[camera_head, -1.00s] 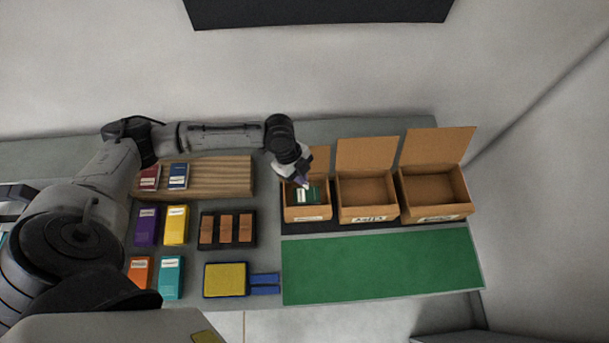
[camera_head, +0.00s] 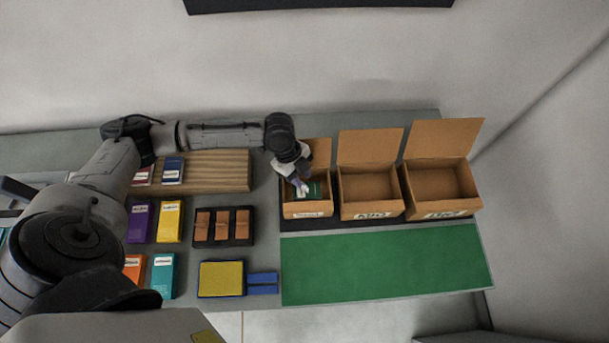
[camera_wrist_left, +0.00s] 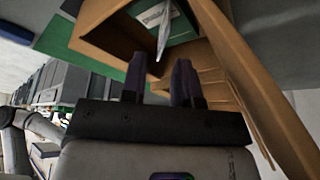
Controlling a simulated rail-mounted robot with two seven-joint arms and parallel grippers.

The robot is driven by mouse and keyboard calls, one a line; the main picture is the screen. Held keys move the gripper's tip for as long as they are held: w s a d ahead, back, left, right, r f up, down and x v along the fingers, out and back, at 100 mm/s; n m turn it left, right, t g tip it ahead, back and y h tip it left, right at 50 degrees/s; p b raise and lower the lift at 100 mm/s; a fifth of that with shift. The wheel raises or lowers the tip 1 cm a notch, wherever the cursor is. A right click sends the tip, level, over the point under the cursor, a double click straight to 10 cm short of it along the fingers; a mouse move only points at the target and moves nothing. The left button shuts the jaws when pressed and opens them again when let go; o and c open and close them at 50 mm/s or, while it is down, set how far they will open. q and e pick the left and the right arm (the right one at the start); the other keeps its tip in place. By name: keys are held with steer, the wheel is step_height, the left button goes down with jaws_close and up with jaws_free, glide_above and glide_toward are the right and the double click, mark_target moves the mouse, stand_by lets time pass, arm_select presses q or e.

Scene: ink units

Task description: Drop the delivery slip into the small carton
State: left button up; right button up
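The small carton (camera_head: 293,210) is the leftmost of the open brown cartons; its lid stands up at the back. A green box (camera_head: 318,190) with a pale label lies inside it. My left gripper (camera_head: 302,186) reaches down over this carton. In the left wrist view its two dark fingers (camera_wrist_left: 160,78) stand apart at the carton's opening. The white delivery slip (camera_wrist_left: 158,18) shows beyond them, over the green box, with its narrow end close to the gap between the fingertips. The slip also shows as a small white patch in the head view (camera_head: 301,190). My right gripper is not in view.
Two larger open cartons (camera_head: 370,207) (camera_head: 440,206) stand to the right. A bare green mat (camera_head: 385,265) lies in front. To the left are a wooden board (camera_head: 222,170), coloured boxes (camera_head: 170,222), a black tray (camera_head: 225,240), a yellow pad (camera_head: 221,279) and blue pieces (camera_head: 263,283).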

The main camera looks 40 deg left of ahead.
arm_select(q)
steer(key=shift+p+v, duration=0.35)
steer(key=shift+v, duration=6.55)
